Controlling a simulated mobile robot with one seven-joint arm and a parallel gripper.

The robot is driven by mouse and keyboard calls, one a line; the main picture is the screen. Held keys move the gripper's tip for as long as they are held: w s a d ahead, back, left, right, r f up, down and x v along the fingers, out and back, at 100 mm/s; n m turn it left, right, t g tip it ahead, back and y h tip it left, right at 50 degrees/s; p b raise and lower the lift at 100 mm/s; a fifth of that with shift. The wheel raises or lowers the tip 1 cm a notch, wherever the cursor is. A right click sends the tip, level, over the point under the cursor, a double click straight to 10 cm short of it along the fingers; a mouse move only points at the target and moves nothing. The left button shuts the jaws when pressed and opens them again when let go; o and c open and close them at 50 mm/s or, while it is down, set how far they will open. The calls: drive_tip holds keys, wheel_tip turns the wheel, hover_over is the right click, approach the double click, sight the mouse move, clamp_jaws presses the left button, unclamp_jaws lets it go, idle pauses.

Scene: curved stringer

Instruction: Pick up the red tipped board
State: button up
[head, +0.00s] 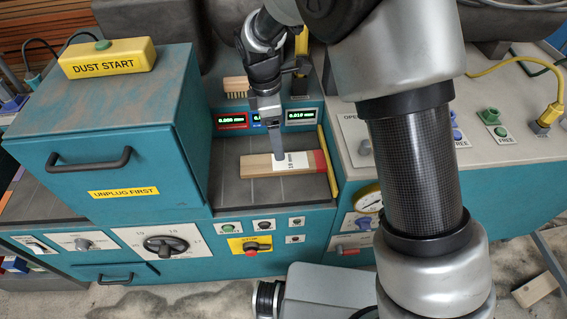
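The red tipped board (256,166) is a short light wooden board with a white label marked 19 and a red right end. It lies flat on the dark grey bed (233,194) of the teal machine. My gripper (278,156) points down at the board's middle, beside the label. Its fingertips overlap the board in the picture. I cannot tell whether they touch it, or whether they are open or shut, since they show edge-on.
A teal cabinet (130,150) with a black handle stands left of the bed. A brush (236,86) and digital readouts (232,120) are behind it. A yellow strip (328,160) edges the bed's right side. Bare bed lies in front of the board.

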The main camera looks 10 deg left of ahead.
sight(283, 164)
drive_tip(key=f, duration=0.3)
drive_tip(key=d+f, duration=0.1)
drive_tip(key=f, duration=0.2)
drive_tip(key=f+b, duration=0.1)
drive_tip(key=f, duration=0.2)
drive_tip(key=shift+w+d+f, duration=0.1)
drive_tip(key=shift+d, duration=0.05)
drive_tip(key=shift+c, duration=0.3)
drive_tip(key=c, duration=1.3)
